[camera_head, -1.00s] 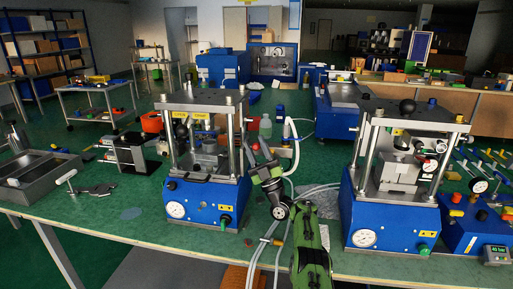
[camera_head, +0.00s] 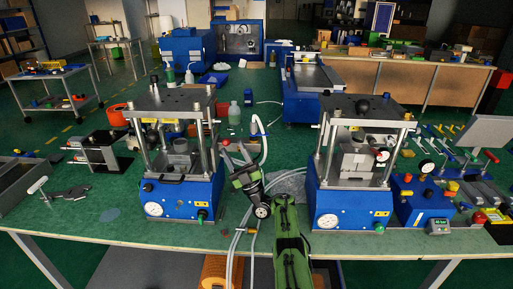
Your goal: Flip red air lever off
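My gripper (camera_head: 234,154) is at the end of my green arm, between the two blue presses, pointing away over the bench. Its fingers look apart, with nothing seen between them. A small red spot (camera_head: 225,142) shows close by the fingertips; I cannot tell whether it is the red air lever. An orange-yellow fitting (camera_head: 244,231) sits on the pale hoses near the bench's front edge, left of my arm. The lever's position cannot be made out at this size.
The left press (camera_head: 178,196) and the right press (camera_head: 345,203) stand either side of my arm. A pale curved hose (camera_head: 263,140) rises just right of the gripper. A blue box with red and yellow knobs (camera_head: 420,205) stands at the right.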

